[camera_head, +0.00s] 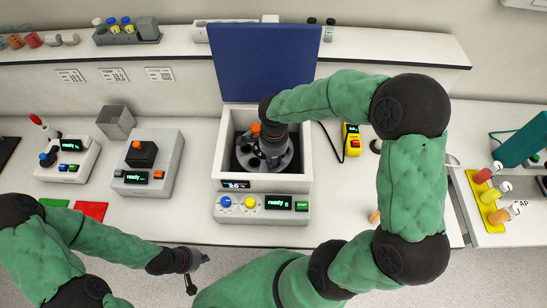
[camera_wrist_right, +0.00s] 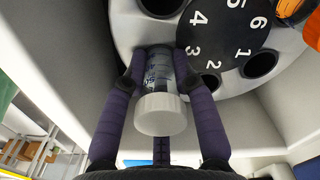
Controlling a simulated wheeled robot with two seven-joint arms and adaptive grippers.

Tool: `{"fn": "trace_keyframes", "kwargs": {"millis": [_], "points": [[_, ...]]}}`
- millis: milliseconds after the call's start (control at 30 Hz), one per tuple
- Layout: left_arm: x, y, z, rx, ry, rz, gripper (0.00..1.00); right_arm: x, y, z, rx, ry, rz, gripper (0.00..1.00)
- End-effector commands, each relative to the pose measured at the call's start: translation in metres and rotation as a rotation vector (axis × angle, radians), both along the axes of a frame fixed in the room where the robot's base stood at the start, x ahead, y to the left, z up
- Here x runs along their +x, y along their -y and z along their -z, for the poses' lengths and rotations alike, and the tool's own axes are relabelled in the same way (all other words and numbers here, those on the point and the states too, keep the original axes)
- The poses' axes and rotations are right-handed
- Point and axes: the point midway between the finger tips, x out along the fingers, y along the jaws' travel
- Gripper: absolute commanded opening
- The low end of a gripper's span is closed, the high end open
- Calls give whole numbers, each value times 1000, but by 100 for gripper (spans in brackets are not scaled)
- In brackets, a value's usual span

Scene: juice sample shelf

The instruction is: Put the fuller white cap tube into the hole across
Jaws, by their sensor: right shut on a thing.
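A tube with a white cap (camera_wrist_right: 160,115) is held between the fingers of my right gripper (camera_wrist_right: 160,62) in the right wrist view. Its clear body points toward the rotor near number 3; its lower end is hard to see, so I cannot tell whether it is in a hole. The dark rotor (camera_wrist_right: 222,50) has numbered positions, with empty holes showing near 1, 2 and 4. An orange-capped tube (camera_wrist_right: 287,8) sits in the rotor, also seen in the head view (camera_head: 256,128). My left gripper (camera_head: 190,282) hangs in front of the bench; its fingers are unclear.
The white centrifuge (camera_head: 222,160) has its blue lid (camera_head: 262,62) open, and its walls surround my right gripper. A mixer (camera_head: 148,165) and a grey bin (camera_head: 116,122) stand left. A yellow rack (camera_head: 484,205) with capped tubes is at the far right.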

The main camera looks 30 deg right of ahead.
Motion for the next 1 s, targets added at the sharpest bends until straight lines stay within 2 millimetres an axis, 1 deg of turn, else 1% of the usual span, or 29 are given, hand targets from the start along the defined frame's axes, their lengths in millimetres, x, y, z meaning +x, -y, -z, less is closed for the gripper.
{"fn": "trace_keyframes", "kwargs": {"millis": [1000], "points": [[0,0,-22,0,0,0,0,0,0,-36,1,-1,0,0]]}}
